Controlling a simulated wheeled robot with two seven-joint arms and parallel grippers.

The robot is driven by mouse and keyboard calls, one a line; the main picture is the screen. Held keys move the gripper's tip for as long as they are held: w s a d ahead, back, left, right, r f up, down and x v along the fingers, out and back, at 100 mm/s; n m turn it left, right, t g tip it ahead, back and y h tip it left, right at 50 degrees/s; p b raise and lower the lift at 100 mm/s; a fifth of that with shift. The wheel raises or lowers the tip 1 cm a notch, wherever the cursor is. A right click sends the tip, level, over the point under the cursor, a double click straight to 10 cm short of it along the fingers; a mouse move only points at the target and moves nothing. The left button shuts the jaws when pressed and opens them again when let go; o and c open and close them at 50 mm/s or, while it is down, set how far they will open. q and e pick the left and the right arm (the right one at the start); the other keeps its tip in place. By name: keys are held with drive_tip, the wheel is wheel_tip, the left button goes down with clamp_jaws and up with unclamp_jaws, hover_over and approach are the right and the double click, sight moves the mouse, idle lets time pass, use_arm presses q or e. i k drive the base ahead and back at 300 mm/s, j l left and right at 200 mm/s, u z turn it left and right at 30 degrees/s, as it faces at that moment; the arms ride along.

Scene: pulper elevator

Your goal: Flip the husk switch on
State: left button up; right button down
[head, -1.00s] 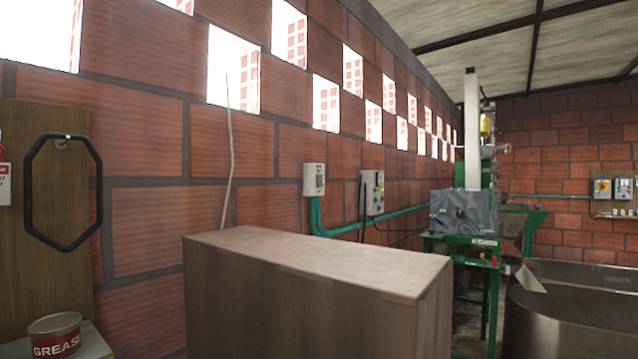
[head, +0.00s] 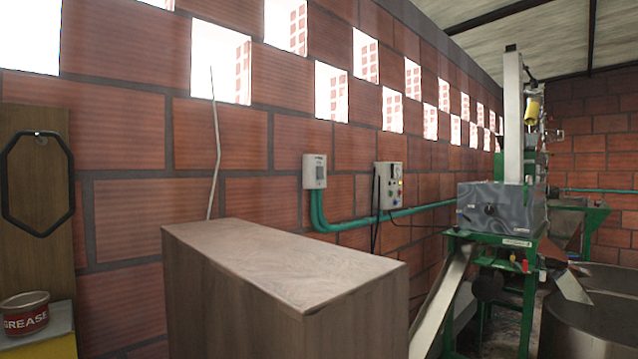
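Two electrical boxes are on the brick wall. The smaller pale box (head: 314,171) has a dark window on its front. The larger grey control box (head: 389,186) to its right carries several small knobs or buttons, one of them red. The labels are too small to read, so I cannot tell which control is the husk switch or how it is set. Neither of my grippers shows in the head view.
A brown wooden cabinet (head: 285,265) stands in front of the wall below the boxes. A green-framed machine (head: 500,205) with a metal chute (head: 443,300) stands to the right, beside a round steel tank (head: 590,325). A grease can (head: 25,314) is at lower left.

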sight(320, 175)
drive_tip(key=i+l+u, duration=0.2)
drive_tip(key=l+u, duration=0.25)
drive_tip(key=l, duration=0.55)
drive_tip(key=i+l+u, duration=0.1)
drive_tip(key=l+u, duration=0.35)
drive_tip(key=l, duration=0.55)
drive_tip(key=k+l+u, duration=0.1)
drive_tip(key=l+u, duration=0.4)
drive_tip(key=l, duration=0.45)
